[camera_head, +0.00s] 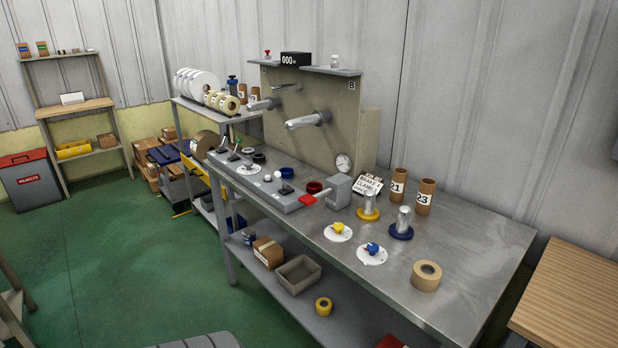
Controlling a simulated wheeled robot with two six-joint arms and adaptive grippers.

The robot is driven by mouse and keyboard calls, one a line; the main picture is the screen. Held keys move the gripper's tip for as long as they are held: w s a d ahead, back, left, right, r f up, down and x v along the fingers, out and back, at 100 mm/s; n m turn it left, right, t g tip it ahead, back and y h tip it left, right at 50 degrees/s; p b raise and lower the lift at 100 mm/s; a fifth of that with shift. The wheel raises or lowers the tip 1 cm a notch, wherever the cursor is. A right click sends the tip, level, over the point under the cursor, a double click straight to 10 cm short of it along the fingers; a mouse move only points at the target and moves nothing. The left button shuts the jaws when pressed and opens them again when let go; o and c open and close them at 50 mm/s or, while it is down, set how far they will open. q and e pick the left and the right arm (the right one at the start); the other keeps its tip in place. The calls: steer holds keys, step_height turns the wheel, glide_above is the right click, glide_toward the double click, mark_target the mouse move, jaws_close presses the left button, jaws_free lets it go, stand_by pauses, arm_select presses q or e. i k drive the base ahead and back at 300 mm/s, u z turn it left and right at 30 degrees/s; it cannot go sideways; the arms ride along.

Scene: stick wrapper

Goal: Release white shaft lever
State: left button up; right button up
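A metal workbench (440,268) stands in the middle, with a grey control panel (290,204) along its near left edge. On the panel I see small levers: one with a green tip (239,140), one on a dark base farther left (233,156), and one on a dark base near the right (286,188). Small white knobs (278,174) stand beside this last one. Which of these is the white shaft lever is too small to tell, as is its setting. Neither of my grippers is in view.
A red-handled grey box (338,190), yellow and blue pegs (368,205), cardboard tubes (398,184) and a tan tape roll (426,275) stand on the bench. Green floor (130,270) is clear at left.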

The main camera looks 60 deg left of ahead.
mark_target(277, 174)
steer(key=u, duration=2.2)
steer(key=k, duration=0.55)
steer(key=u, duration=0.85)
steer(key=i, duration=1.9)
steer(key=z, duration=0.25)
